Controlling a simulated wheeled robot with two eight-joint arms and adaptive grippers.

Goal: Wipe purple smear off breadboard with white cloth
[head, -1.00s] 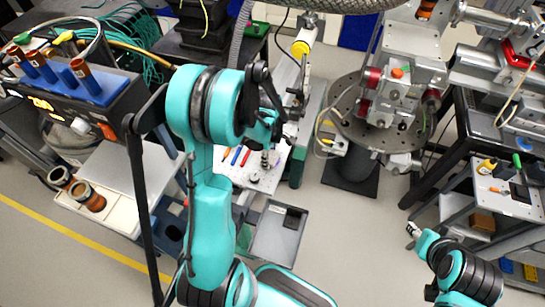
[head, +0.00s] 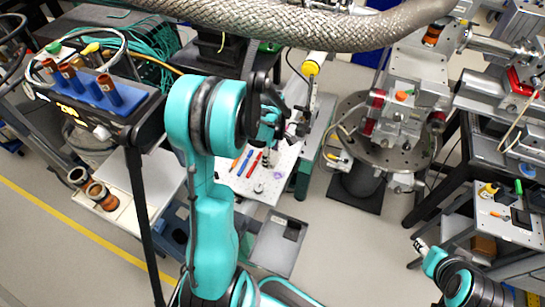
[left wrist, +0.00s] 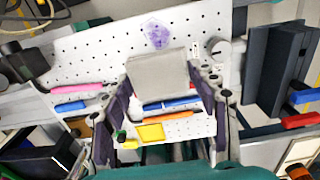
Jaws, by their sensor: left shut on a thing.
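The white perforated breadboard (left wrist: 95,48) fills the upper part of the left wrist view; it also shows in the head view (head: 247,186). The purple smear (left wrist: 157,34) is a blotchy patch on the breadboard, just beyond the cloth. My left gripper (left wrist: 165,95) is shut on the white cloth (left wrist: 158,74), which looks like a pale grey-white folded block between the fingers. In the head view my left gripper (head: 268,140) hangs over the breadboard's back part, and the cloth is hard to make out. My right gripper (head: 420,245) is at the lower right, far from the breadboard; its fingers are too small to judge.
Pink, blue and orange pens or tools lie on the breadboard, with a red one (head: 255,164) near my left gripper. A round grey post (left wrist: 216,47) stands right of the smear. A round perforated stage (head: 350,125) is to the right. Open floor lies at front right.

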